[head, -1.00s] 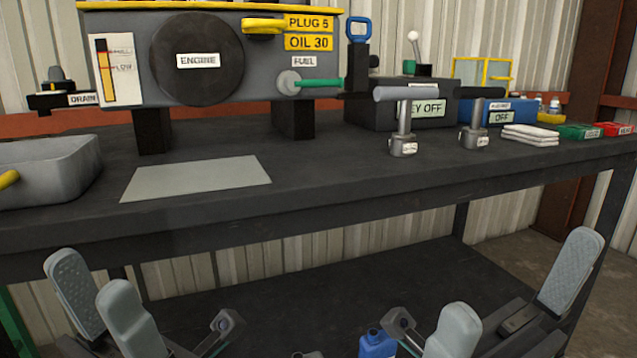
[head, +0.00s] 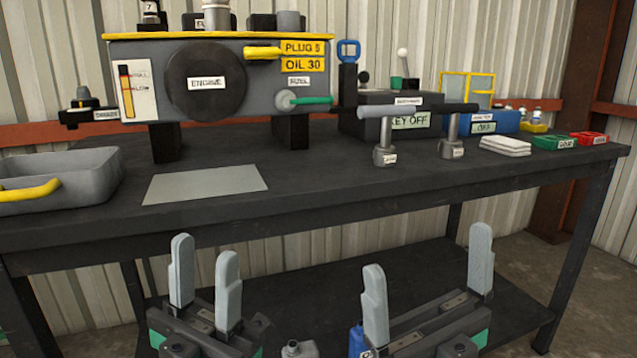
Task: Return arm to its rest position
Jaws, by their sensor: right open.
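My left gripper (head: 204,284) is in front of the bench at the lower left of the head view. Its two pale grey fingers point up and stand apart with nothing between them. My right gripper (head: 428,292) is at the lower right, also in front of the bench and below its top. Its fingers are spread wide and empty. Neither gripper touches the workbench (head: 330,205). Most of both arms is out of the picture.
An engine block (head: 225,118) stands on the bench, with a grey pan (head: 62,172) left and a flat grey sheet (head: 205,184) in front. Two T-handled tools (head: 384,148) (head: 451,140) stand near a "KEY OFF" box (head: 411,121). A grey-capped container (head: 299,349) and blue bottle (head: 356,340) show low between my grippers.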

